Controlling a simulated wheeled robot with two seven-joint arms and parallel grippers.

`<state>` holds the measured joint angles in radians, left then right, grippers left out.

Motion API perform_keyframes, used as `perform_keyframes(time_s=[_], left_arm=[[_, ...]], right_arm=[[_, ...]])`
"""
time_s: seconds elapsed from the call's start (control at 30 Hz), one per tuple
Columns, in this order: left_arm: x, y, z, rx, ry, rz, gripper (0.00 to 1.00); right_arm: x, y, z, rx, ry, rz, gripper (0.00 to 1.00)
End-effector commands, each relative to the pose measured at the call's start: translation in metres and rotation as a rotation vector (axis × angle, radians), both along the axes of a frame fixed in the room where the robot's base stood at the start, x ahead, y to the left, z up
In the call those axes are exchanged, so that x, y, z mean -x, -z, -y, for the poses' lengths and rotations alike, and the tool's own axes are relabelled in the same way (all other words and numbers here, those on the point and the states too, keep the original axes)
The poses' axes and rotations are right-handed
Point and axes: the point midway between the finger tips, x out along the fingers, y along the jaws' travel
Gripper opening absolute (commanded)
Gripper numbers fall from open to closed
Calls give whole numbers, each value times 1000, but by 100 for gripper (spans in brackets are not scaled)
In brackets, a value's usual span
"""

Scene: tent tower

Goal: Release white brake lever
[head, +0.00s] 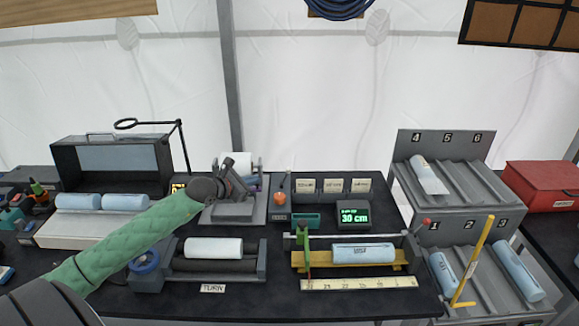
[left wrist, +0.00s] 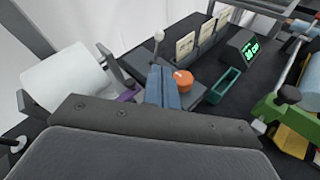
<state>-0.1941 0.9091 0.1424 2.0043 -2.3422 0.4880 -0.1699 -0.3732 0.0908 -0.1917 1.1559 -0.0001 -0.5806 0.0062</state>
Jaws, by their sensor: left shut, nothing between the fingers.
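The white-knobbed brake lever (left wrist: 158,37) stands upright just beyond my left fingertips in the left wrist view. In the head view the lever (head: 283,181) rises from a small grey box with an orange knob (head: 280,197). My left gripper (head: 248,184) is just left of that box, in front of the roll stand. In the left wrist view its blue-grey fingers (left wrist: 162,74) are together and empty, with the orange knob (left wrist: 183,77) close on their right. I cannot tell whether the fingers touch the lever. My right gripper is out of view.
A white roll (left wrist: 66,80) sits on its stand left of the fingers. A teal tray (left wrist: 224,84) and the 30 cm display (head: 354,217) are to the right. Label cards (head: 333,186) stand behind. The roller unit (head: 214,265) and cutting jig (head: 360,268) are in front.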

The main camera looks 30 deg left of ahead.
Motion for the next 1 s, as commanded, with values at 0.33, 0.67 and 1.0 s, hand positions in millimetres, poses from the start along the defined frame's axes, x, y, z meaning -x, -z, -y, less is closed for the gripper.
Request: perform_keyframes(time_s=[0.33, 0.67, 1.0], left_arm=[[-17, 5, 1, -7, -2, -1, 0], [-48, 14, 7, -7, -2, 1, 0], [-81, 25, 14, -5, -2, 0, 0]], right_arm=[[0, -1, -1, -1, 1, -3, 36], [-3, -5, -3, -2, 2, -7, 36], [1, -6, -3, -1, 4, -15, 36]])
